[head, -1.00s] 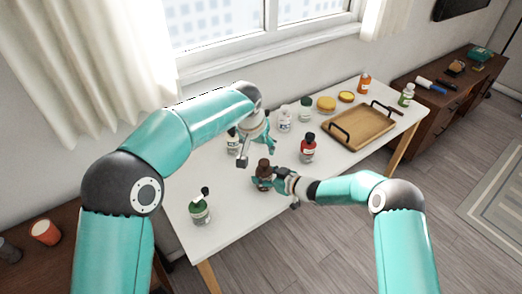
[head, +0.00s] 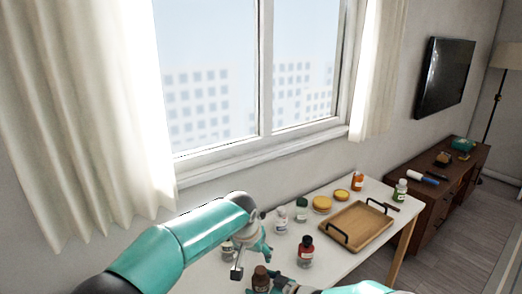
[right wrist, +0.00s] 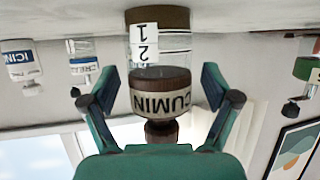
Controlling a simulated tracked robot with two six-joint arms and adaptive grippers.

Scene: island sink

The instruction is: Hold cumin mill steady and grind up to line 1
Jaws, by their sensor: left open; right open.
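The cumin mill (head: 261,279) is dark brown and stands on the white table (head: 330,256), low in the head view. In the right wrist view, which is upside down, the mill (right wrist: 160,100) shows its CUMIN band, knob, clear glass and a label with lines 1 and 2. Line 1 is nearer the base. My right gripper (right wrist: 160,78) is open, with a finger on each side of the mill; contact cannot be told. In the head view it (head: 282,284) is partly cut off. My left gripper (head: 252,262) is open and empty, just above and behind the mill.
White (head: 281,220) and green (head: 301,211) jars stand behind. A wooden tray (head: 358,227) lies farther right. Yellow-lidded containers (head: 322,204) and an orange bottle (head: 357,182) line the back.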

